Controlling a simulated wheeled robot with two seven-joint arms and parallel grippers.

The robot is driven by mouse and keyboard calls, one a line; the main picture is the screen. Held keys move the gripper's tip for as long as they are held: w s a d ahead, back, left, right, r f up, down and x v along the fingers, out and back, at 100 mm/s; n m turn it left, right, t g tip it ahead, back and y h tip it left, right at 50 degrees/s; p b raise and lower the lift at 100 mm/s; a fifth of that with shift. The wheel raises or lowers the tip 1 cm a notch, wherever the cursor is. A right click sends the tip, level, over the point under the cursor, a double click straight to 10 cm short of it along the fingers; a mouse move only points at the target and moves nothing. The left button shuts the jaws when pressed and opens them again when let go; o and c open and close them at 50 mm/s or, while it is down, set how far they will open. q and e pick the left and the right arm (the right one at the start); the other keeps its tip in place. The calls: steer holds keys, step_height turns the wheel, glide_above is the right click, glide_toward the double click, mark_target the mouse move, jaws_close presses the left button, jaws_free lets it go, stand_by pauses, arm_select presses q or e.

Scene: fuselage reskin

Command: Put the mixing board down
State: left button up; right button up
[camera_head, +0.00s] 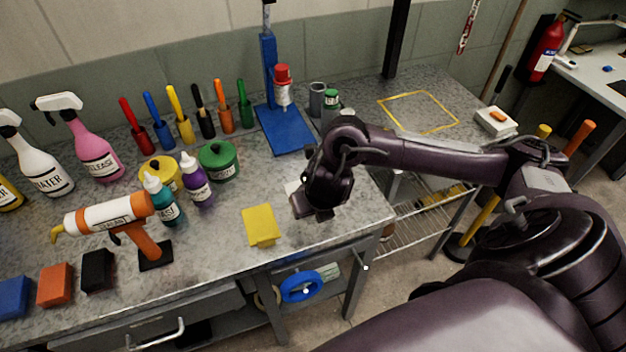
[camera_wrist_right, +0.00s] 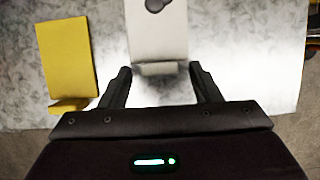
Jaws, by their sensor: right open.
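The mixing board appears to be the white board (camera_wrist_right: 158,35) in the right wrist view, with a dark blob at its top edge and a raised lip at its near end. It seems to lie flat on the grey bench. In the head view only a small pale corner of it (camera_head: 292,188) shows, the rest hidden behind my right gripper (camera_head: 312,212). In the wrist view my right gripper (camera_wrist_right: 160,85) is open, its fingers either side of the lip's near end, with gaps on both sides. My left gripper is not in view.
A yellow board (camera_head: 260,225) lies left of my right gripper near the bench's front edge. A purple bottle (camera_head: 197,180) and green pot (camera_head: 218,160) stand further left. A blue stand (camera_head: 283,130) is behind. A yellow-outlined square (camera_head: 418,112) at the back right is empty.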

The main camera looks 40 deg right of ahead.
steer(key=p+v, duration=0.6)
steer(key=v, duration=0.5)
steer(key=shift+s+r+p, duration=0.25)
steer(key=shift+r+p, duration=0.05)
